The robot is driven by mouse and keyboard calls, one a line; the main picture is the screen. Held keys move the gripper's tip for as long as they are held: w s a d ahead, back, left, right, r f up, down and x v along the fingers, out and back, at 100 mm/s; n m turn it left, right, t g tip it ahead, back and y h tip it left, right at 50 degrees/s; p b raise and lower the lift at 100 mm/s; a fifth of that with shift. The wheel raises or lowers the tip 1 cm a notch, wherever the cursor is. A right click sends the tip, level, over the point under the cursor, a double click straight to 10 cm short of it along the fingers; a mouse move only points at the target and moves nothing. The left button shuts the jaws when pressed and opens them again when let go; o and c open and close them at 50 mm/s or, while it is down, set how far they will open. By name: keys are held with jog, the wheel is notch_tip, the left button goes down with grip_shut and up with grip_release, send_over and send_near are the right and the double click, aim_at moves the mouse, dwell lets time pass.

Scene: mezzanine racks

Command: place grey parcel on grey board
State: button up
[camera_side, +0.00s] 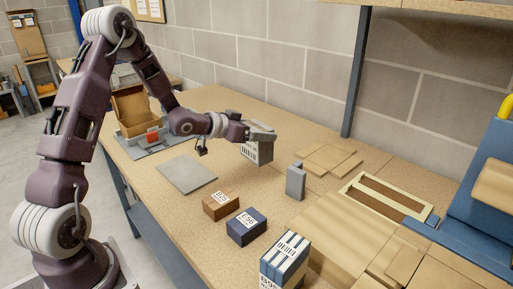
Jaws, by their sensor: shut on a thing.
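The grey parcel (260,153), with a black-and-white printed label, is in my gripper (259,135). The gripper is shut on its top from above, and its fingers cover the parcel's upper part. The parcel is upright; I cannot tell whether its bottom touches the table. The grey board (187,173) is a flat square plate on the table, to the left of the parcel and a little nearer the camera. Its top is bare.
A brown box (220,204), a navy box (246,227) and a blue-and-white box (285,260) stand in front. A grey block (296,181) is right of the parcel. Flat cardboard (328,158) lies behind it. An open carton (132,105) stands left; a shelf post (357,75) rises behind.

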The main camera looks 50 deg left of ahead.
jog(key=shift+s+a+r+y, duration=0.2)
jog(key=shift+a+r+y, duration=0.1)
jog(key=shift+a+r, duration=0.6)
jog(key=s+a+r+n+y, duration=0.1)
jog(key=s+a+n+y, duration=0.2)
jog(key=s+a, duration=0.45)
jog(key=s+a+n+y, duration=0.2)
jog(key=s+a, duration=0.3)
jog(key=a, duration=0.6)
jog(key=shift+g+y, duration=0.4)
jog(key=f, duration=0.9)
jog(key=shift+a+f, duration=0.35)
